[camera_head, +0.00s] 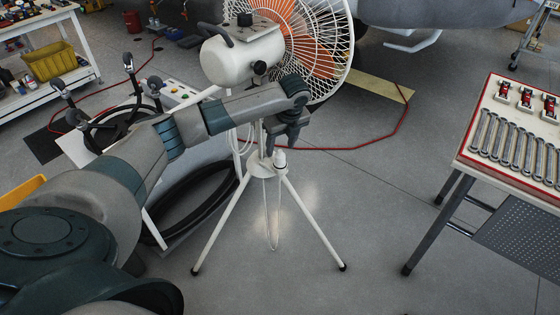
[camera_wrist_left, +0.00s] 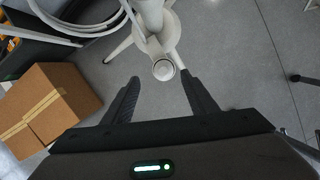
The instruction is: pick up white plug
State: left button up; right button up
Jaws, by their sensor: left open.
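The white plug (camera_head: 281,159) is a small upright white cylinder on the small round plate (camera_head: 259,170) of the fan's white tripod stand. In the left wrist view the plug (camera_wrist_left: 163,70) shows its round end, ahead of and between my fingertips. My left gripper (camera_head: 280,150) points down at the plug from above. In the left wrist view my left gripper (camera_wrist_left: 160,82) is open, with a dark finger on either side and nothing held. I cannot tell whether a finger touches the plug. My right gripper is out of view.
The orange fan (camera_head: 300,40) in its white cage stands just behind my left arm. Pale cables (camera_wrist_left: 75,25) hang beside the stand. A cardboard box (camera_wrist_left: 50,105) is at the left in the wrist view. A tool table (camera_head: 465,160) is at right; floor between is clear.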

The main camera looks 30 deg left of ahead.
aim_at(280, 151)
pick_arm(q)
jog(key=shift+w+x, duration=0.2)
jog(key=shift+x, duration=1.1)
jog(key=shift+w+x, duration=0.2)
jog(key=shift+x, duration=1.05)
jog(key=shift+a, duration=0.1)
jog(key=shift+c, duration=0.7)
jog(key=c, duration=1)
